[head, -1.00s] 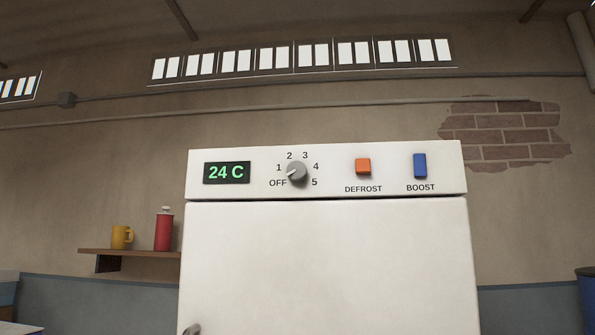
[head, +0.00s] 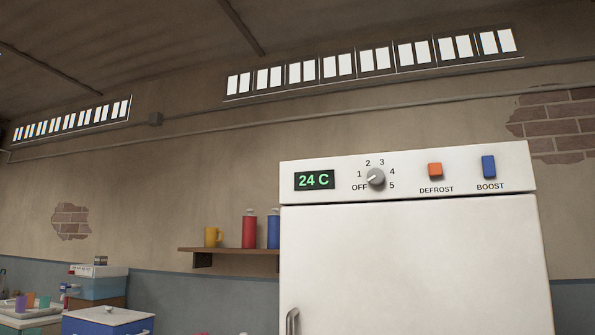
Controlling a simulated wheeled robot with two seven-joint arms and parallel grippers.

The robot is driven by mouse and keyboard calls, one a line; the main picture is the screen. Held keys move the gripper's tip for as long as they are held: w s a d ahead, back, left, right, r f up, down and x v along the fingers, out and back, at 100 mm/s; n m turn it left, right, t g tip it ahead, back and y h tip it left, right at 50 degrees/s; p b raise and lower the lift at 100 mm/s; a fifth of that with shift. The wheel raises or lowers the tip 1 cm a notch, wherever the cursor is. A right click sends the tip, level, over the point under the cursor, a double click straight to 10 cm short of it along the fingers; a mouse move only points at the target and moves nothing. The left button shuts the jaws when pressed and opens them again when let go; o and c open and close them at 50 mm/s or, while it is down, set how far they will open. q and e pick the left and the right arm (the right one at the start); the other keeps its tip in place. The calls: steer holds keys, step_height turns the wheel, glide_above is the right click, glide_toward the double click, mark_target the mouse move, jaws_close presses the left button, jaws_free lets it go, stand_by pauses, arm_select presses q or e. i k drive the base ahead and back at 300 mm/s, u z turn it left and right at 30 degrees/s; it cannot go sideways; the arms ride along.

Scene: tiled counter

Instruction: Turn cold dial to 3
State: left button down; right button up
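The grey cold dial (head: 376,176) is on the top panel (head: 338,164) of a white fridge (head: 410,255). Labels OFF, 1, 2, 3, 4 and 5 run around it. Its light pointer mark faces lower left, toward OFF. A green display (head: 314,180) to its left reads 24 C. Neither of my grippers shows in the head view.
An orange DEFROST button (head: 435,170) and a blue BOOST switch (head: 488,167) sit right of the dial. A wall shelf (head: 230,251) left of the fridge holds a yellow mug and red and blue bottles. A counter (head: 30,318) and blue cabinet (head: 107,320) stand at lower left.

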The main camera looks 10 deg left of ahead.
mark_target(376, 177)
steer(key=u, duration=0.4)
steer(key=k, duration=0.75)
steer(key=u, duration=1.35)
steer(key=i, duration=1.6)
steer(key=z, duration=1.25)
steer(key=i, duration=0.95)
steer(key=z, duration=0.95)
